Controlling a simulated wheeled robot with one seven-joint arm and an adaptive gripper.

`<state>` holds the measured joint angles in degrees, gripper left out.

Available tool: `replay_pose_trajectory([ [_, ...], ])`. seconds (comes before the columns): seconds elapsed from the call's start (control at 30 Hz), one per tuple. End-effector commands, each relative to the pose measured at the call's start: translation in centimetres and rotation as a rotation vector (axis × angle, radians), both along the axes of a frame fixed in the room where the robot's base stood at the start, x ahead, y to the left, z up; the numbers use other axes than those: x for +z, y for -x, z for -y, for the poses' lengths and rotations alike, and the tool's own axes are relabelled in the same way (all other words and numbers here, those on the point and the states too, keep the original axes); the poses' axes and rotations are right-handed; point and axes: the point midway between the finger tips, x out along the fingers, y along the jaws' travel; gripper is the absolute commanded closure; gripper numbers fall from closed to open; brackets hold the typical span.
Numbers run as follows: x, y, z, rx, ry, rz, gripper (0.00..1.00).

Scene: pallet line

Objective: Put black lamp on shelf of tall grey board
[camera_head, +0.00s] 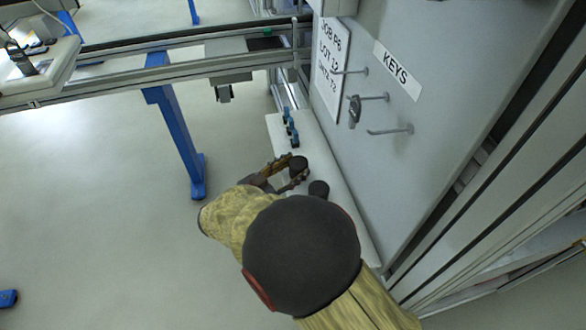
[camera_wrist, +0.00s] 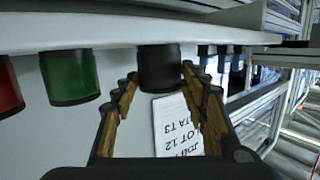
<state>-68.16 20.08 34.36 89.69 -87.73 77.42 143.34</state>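The black lamp (camera_wrist: 160,68) stands on the white shelf (camera_wrist: 110,30) of the tall grey board (camera_head: 425,100); the wrist view shows this upside down. In the head view the lamp's dark round top (camera_head: 299,163) shows at my fingertips. My gripper (camera_head: 282,178) is at the shelf with its fingers spread. In the wrist view the fingers (camera_wrist: 160,95) lie one on each side of the lamp, with a narrow gap visible on both sides. The lamp looks upright, with its base at the shelf surface.
A green lamp (camera_wrist: 70,77) and a red lamp (camera_wrist: 8,85) stand along the shelf beside the black one. Several small blue-and-black items (camera_head: 290,127) stand at the shelf's far end. Hooks, one with keys (camera_head: 354,111), stick out from the board above. A blue post (camera_head: 178,135) stands left.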

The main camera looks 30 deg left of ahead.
Motion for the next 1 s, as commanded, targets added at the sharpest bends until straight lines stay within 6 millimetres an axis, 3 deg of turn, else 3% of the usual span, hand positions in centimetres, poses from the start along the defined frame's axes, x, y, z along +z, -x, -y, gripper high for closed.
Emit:
replay_pose_trajectory([
  [0.2,0.1,0.0,0.0,0.000,0.000,0.000,0.42],
  [0.63,0.5,0.0,0.0,0.000,0.000,0.000,0.42],
  [1.0,2.0,6.8,-2.1,0.004,-0.002,0.000,0.42],
])
